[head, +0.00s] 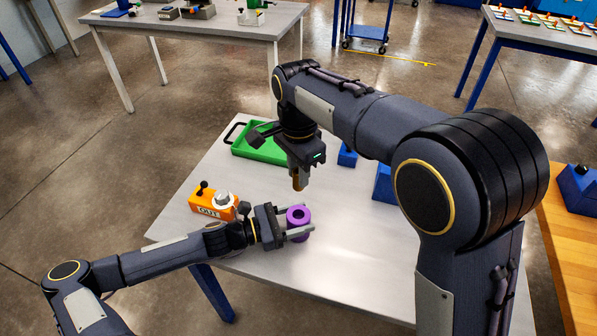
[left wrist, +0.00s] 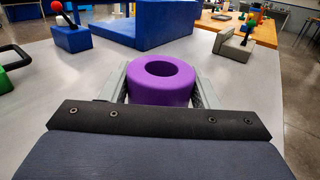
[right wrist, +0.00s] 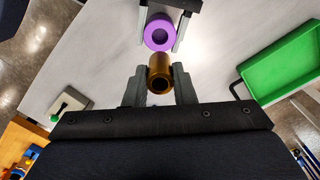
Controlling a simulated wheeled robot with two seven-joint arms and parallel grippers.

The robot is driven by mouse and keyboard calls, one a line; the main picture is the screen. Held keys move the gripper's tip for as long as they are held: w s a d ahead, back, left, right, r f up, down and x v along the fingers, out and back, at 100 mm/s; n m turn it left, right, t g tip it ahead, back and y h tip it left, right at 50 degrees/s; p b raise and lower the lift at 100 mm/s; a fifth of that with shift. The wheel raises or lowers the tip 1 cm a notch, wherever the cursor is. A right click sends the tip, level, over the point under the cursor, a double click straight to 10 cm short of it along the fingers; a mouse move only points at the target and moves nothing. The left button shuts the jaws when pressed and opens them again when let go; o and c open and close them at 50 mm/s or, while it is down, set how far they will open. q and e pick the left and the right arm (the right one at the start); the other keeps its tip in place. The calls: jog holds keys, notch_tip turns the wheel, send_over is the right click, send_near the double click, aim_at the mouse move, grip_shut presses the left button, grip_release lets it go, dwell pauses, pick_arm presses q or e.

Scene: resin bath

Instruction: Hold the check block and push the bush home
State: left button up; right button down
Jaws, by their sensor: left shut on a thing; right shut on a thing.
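The check block is a purple ring-shaped block (head: 299,217) with a round hole in its top, standing on the grey table. My left gripper (head: 298,234) is shut on it from the left; the left wrist view shows the block (left wrist: 160,86) between both fingers. The bush is a brass-coloured tube (head: 297,181). My right gripper (head: 301,174) is shut on it and points down. In the right wrist view the bush (right wrist: 160,73) sits between the fingers, and the purple block (right wrist: 160,32) lies beyond it. The bush is apart from the hole, above the table.
A green tray (head: 262,150) with a black handle stands at the table's back. An orange block marked OUT (head: 209,204) with a grey part stands at the left. Blue blocks (head: 347,156) stand behind my right arm. The table's front is bare.

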aim_at(299, 212)
notch_tip(299, 212, down, 12)
jog(key=n, duration=0.2)
jog(key=shift+f+n, duration=0.2)
jog(key=shift+n, duration=0.2)
jog(key=shift+f, duration=0.15)
pick_arm(q)
jog(key=shift+s+d+r, duration=0.15)
jog(key=shift+s+r, duration=0.05)
jog(key=shift+s, duration=0.1)
jog(key=shift+c, duration=0.2)
pick_arm(e)
jog(key=shift+s+d+f, duration=0.1)
jog(key=shift+s+f, duration=0.2)
jog(key=shift+f, duration=0.3)
pick_arm(q)
jog(key=shift+f, duration=0.1)
pick_arm(e)
jog(key=c, duration=1.2)
grip_release()
jog(key=shift+w+f, duration=0.1)
pick_arm(q)
jog(key=shift+w+a+f, duration=0.2)
jog(key=shift+w+f, duration=0.05)
jog(key=shift+w, duration=0.05)
pick_arm(e)
notch_tip(299, 212, up, 14)
jog(key=shift+w+f, duration=0.1)
